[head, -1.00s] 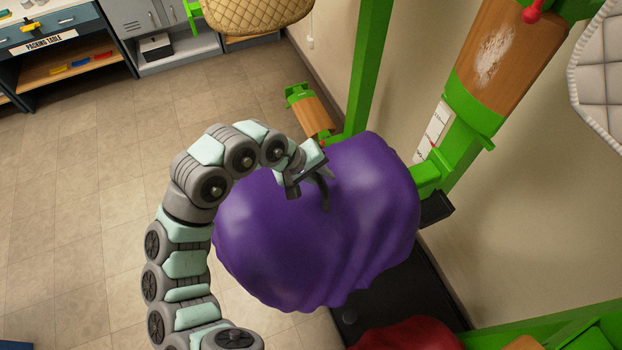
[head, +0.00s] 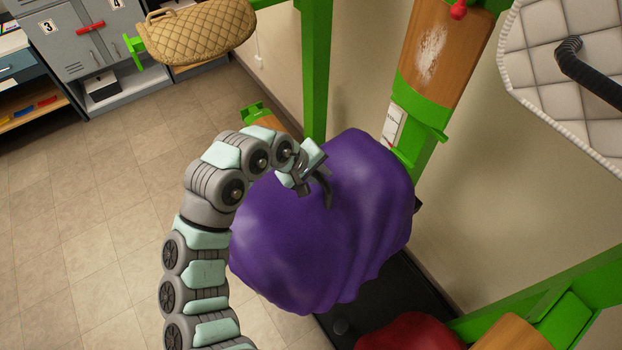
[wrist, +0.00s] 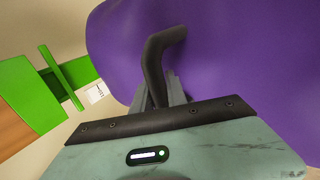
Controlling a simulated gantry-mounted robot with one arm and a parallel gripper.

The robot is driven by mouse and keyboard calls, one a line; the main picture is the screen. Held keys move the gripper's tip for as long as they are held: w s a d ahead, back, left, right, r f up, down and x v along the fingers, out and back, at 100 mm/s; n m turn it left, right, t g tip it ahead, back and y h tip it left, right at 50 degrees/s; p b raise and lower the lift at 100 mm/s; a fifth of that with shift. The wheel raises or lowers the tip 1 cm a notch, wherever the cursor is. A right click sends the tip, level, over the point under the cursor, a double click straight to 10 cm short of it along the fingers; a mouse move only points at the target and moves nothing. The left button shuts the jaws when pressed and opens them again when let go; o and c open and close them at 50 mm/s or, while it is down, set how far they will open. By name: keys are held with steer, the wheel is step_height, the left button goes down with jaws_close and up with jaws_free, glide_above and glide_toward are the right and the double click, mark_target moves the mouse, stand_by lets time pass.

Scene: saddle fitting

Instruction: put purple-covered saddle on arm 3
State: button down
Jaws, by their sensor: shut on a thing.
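The purple-covered saddle (head: 310,230) hangs from my gripper (head: 312,188) in the middle of the head view. My gripper is shut on a dark curved handle at the top of the saddle. In the wrist view the handle (wrist: 160,55) rises between the fingers, with the purple cover (wrist: 235,60) filling the right side. A green arm with a wooden pad (head: 440,45) and a white label (head: 393,127) stands behind the saddle to the upper right. The label's writing is too small to read, so I cannot tell which arm is arm 3.
A tan quilted pad (head: 200,35) is at upper left, and a white quilted one (head: 560,70) with a dark handle at upper right. A red-covered thing (head: 412,333) is below. A green post (head: 316,70) stands behind the saddle. The tiled floor at left is clear.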

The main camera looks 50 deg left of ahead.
mark_target(342, 177)
steer(key=w, duration=0.1)
steer(key=w+b, duration=0.2)
steer(key=shift+d, duration=0.25)
steer(key=shift+w+d+b, duration=0.15)
steer(key=shift+w+b, duration=1.05)
steer(key=shift+w, duration=0.3)
steer(key=shift+f, duration=2.3)
steer(key=c, duration=1.3)
jaws_free()
steer(key=shift+f, duration=0.1)
steer(key=shift+o, duration=0.2)
steer(key=b+v, duration=0.2)
steer(key=v, duration=0.9)
steer(key=shift+w, duration=0.1)
